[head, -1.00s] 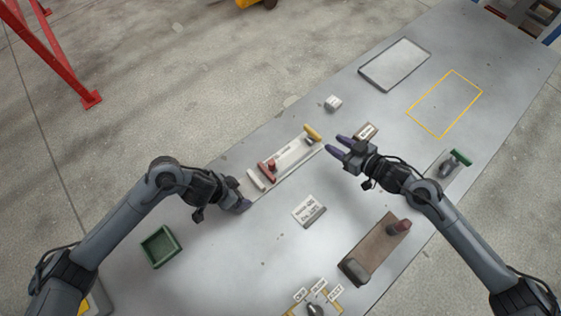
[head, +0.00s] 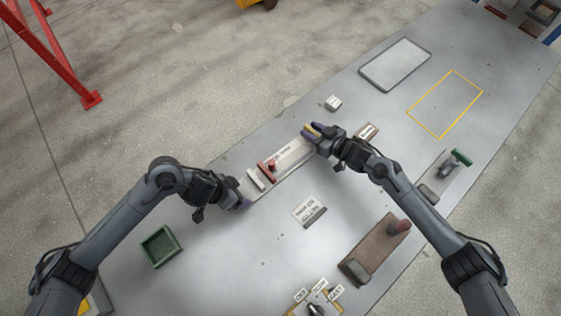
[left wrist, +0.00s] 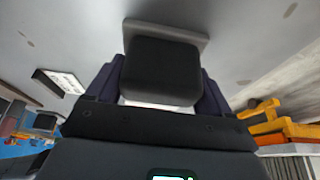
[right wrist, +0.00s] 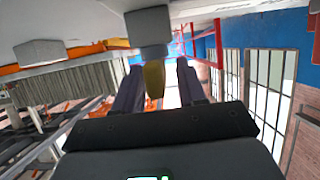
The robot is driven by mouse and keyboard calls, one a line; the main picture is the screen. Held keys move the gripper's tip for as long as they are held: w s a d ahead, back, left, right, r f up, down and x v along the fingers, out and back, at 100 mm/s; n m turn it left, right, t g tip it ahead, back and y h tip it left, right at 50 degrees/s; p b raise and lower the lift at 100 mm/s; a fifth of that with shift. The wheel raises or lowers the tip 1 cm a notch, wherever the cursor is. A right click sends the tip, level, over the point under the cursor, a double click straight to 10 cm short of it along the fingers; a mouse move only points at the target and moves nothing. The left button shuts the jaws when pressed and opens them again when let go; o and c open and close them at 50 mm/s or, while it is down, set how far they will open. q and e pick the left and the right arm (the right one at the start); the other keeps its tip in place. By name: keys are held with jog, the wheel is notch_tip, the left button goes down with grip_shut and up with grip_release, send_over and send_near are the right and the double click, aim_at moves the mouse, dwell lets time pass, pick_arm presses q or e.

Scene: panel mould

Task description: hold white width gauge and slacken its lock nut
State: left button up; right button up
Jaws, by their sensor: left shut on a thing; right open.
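The white width gauge (head: 291,157) lies slantwise at the table's far edge, with a red crosspiece (head: 267,171) and a pale bar (head: 255,179) across it. My left gripper (head: 243,203) is shut at its lower left end; the left wrist view shows a dark block (left wrist: 162,70) between the fingers. A yellow handle (right wrist: 154,79) at the gauge's upper right end, probably the lock nut's, stands between the fingers of my open right gripper (right wrist: 156,85). In the head view, my right gripper mostly hides this end.
A printed card (head: 309,211) lies in front of the gauge. A green tray (head: 161,246) is at left, a brown board (head: 372,250) at right front. A yellow outline (head: 445,103) is empty.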

jog(key=shift+c, duration=0.3)
grip_shut()
